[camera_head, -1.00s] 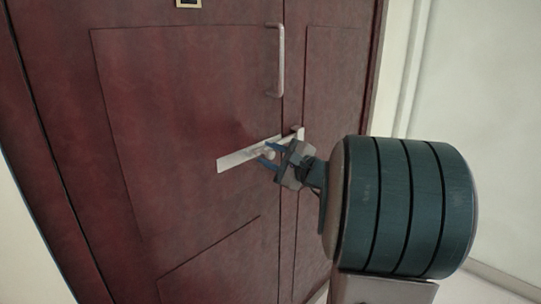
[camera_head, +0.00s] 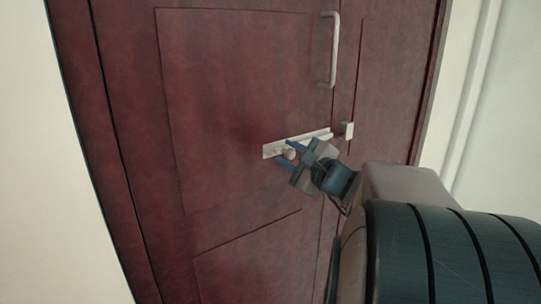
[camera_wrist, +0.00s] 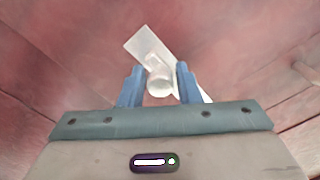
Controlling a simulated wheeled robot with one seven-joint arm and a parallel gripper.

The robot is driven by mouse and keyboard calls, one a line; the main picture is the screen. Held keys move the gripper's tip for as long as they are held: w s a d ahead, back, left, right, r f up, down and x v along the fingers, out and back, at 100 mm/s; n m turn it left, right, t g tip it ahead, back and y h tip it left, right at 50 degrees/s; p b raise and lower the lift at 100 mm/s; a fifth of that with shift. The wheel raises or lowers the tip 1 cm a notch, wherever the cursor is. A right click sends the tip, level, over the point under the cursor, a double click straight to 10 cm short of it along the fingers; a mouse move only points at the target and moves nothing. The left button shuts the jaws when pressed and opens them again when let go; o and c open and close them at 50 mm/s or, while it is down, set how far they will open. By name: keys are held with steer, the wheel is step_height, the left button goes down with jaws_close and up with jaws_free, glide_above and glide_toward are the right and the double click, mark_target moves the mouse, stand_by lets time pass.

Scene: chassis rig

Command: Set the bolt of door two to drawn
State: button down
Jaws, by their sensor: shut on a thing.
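The bolt (camera_head: 300,143) is a pale metal strip on the dark red door (camera_head: 225,100), with a round knob (camera_head: 288,153) toward its left part. A small pale keeper (camera_head: 347,131) sits to its right, with a narrow gap between it and the strip. My gripper (camera_head: 287,154) reaches in from the right and is shut on the knob. In the wrist view the knob (camera_wrist: 160,82) is between the blue fingers, with the bolt plate (camera_wrist: 148,45) running diagonally behind it. No door number is readable now.
A vertical pull handle (camera_head: 333,50) stands out from the door above the bolt. A seam between door panels runs just left of the keeper. Pale wall (camera_head: 30,200) lies left of the door frame, and more wall (camera_head: 505,110) lies to the right.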

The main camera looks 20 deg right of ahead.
steer(key=c, duration=1.3)
jaws_free()
steer(key=shift+a, duration=0.2)
steer(key=shift+o, duration=0.3)
steer(key=shift+w+a, duration=0.1)
steer(key=shift+a, duration=0.05)
steer(key=shift+s+d, duration=0.25)
steer(key=shift+s, duration=0.2)
steer(key=s+d+p, duration=0.1)
steer(key=s+d, duration=0.1)
steer(key=s, duration=1)
steer(key=shift+s+d, duration=0.15)
steer(key=shift+s, duration=0.25)
